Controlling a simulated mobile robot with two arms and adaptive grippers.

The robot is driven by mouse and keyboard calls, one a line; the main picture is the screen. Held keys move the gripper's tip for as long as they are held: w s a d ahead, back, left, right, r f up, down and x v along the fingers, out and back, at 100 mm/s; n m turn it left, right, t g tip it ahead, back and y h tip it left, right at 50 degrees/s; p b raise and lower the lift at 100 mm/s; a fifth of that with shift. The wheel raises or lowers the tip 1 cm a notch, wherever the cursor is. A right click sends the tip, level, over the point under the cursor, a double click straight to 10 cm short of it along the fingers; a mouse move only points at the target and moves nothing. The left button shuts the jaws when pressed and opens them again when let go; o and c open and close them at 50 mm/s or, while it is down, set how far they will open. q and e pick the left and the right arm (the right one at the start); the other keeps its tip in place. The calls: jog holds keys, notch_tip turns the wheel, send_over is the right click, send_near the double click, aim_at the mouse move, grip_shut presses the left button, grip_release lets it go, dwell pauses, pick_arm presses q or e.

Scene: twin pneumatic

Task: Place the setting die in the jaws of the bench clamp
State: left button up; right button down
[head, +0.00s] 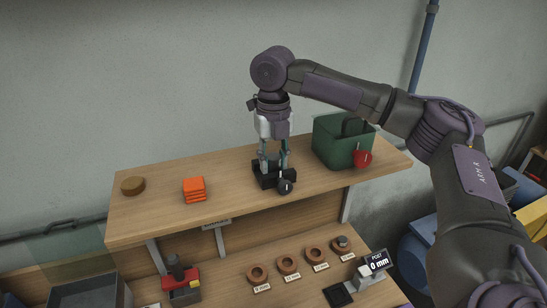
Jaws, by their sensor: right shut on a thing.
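My right gripper (273,162) points straight down at the wooden shelf and is shut. Its fingertips are down at a black bench clamp (265,183), which has a round dark knob (285,187) at its front. What the fingers grip appears to be the setting die, low between the clamp's jaws, but it is mostly hidden by the fingers and the clamp. I cannot tell whether it rests on the clamp. My left gripper is not in view.
A green bin (328,151) with a red piece (362,159) at its front stands right of the clamp. An orange stack (194,190) and a round brown block (132,186) are to the left. The lower bench holds several labelled rings (289,264), a post gauge (371,274) and a red fixture (181,283).

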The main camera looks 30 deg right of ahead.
aim_at(273, 156)
jog(key=c, duration=0.8)
grip_release()
jog(key=shift+s, duration=0.1)
notch_tip(273, 156, up, 6)
jog(key=shift+r+b, duration=0.15)
jog(key=shift+b, duration=1.05)
notch_tip(273, 156, up, 5)
jog(key=shift+a+f+p, duration=0.1)
jog(key=shift+p, duration=0.4)
jog(key=shift+r, duration=0.6)
